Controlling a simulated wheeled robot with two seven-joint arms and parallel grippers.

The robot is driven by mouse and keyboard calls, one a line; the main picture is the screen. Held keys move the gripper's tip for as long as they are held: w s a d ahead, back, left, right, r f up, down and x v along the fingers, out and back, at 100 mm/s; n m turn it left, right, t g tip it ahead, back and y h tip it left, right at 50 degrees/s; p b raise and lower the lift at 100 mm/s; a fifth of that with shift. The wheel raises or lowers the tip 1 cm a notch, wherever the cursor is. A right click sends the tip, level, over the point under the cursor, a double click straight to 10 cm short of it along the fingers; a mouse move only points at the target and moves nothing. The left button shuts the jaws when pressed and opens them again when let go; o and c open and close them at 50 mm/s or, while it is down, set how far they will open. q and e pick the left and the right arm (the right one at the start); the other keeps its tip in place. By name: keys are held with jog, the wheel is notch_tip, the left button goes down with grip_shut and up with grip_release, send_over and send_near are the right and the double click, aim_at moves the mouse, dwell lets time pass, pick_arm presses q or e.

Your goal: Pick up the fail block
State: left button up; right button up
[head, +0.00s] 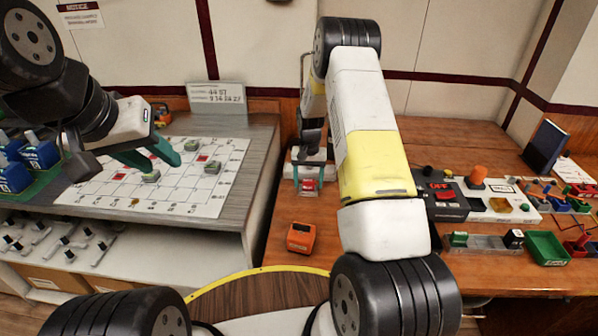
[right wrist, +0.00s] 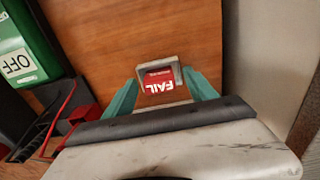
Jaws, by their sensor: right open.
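The fail block (right wrist: 158,82) shows in the right wrist view as a red face with white FAIL lettering in a pale grey surround. In the head view its red part (head: 309,185) is on the wooden table beneath my right arm. My right gripper (right wrist: 162,76) is open, with one teal finger on each side of the block; I cannot tell whether they touch it. The right gripper also shows small in the head view (head: 309,177), partly hidden by its own arm. My left gripper (head: 166,166) is open and empty above the white gridded board.
The gridded board (head: 200,201) on the left bench carries several small green and red pieces. An orange device (head: 301,237) stands in front of the block. Bare wood lies between.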

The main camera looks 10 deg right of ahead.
grip_shut()
dwell(0.3)
